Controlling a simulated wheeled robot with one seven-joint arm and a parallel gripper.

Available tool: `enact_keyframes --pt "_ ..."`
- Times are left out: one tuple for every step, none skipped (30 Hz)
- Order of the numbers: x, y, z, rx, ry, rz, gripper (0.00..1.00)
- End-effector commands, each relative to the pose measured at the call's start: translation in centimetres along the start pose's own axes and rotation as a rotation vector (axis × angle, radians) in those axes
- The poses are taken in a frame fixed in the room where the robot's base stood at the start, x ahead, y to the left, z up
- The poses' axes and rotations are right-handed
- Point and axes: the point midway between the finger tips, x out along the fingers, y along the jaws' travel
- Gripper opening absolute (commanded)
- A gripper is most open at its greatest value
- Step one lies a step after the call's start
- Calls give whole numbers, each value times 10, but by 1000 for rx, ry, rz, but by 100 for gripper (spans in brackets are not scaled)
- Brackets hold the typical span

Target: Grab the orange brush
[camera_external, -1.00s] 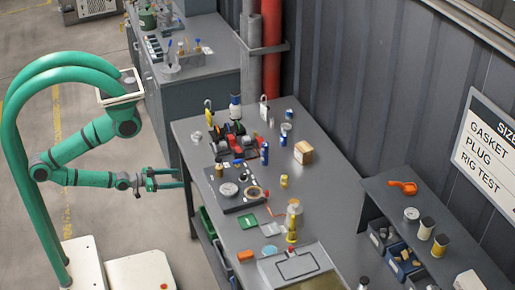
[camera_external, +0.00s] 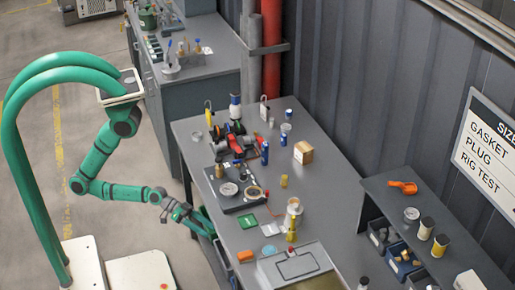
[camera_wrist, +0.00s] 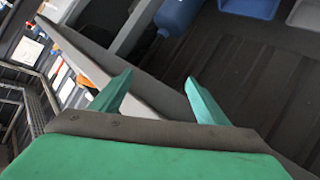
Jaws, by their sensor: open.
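An orange item with a short handle (camera_external: 403,187) lies on the raised shelf at the right in the external view. It may be the orange brush, but it is too small to be sure. A plain orange block (camera_external: 246,256) lies near the table's left front edge; its kind is also unclear. My gripper (camera_external: 208,234) is open and empty beside the table's left edge, far to the left of the shelf item and a little left of the orange block. In the wrist view both fingers (camera_wrist: 158,98) are spread with nothing between them.
Bins (camera_external: 402,258) sit under the raised shelf (camera_external: 455,235). A wall stands behind. Open floor lies left of the bench.

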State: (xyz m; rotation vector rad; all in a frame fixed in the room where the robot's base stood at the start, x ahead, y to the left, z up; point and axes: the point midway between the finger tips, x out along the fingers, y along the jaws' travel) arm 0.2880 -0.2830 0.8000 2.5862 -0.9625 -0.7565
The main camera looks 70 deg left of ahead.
Motion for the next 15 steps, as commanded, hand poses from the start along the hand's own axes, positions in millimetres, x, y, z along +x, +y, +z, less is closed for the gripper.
enact_keyframes --pt "11 24 -1 15 -21 66 69" --pt "16 37 0 23 -38 105 69" --pt "21 55 1 37 -59 157 69" --pt "25 69 2 49 -74 196 69" --pt "29 83 3 64 -89 238 69" --pt "33 102 3 87 -107 295 69" --pt "36 116 3 106 -120 340 69" --pt "38 130 3 127 -132 386 69" --pt "41 149 2 158 -145 448 69" --pt "42 162 2 183 -154 494 69" --pt "43 174 1 210 -161 539 69" --pt "44 190 -1 247 -168 597 69" --pt "45 200 -3 276 -172 639 69" --pt "45 210 -5 305 -176 679 69" --pt "46 222 -8 346 -178 731 69"
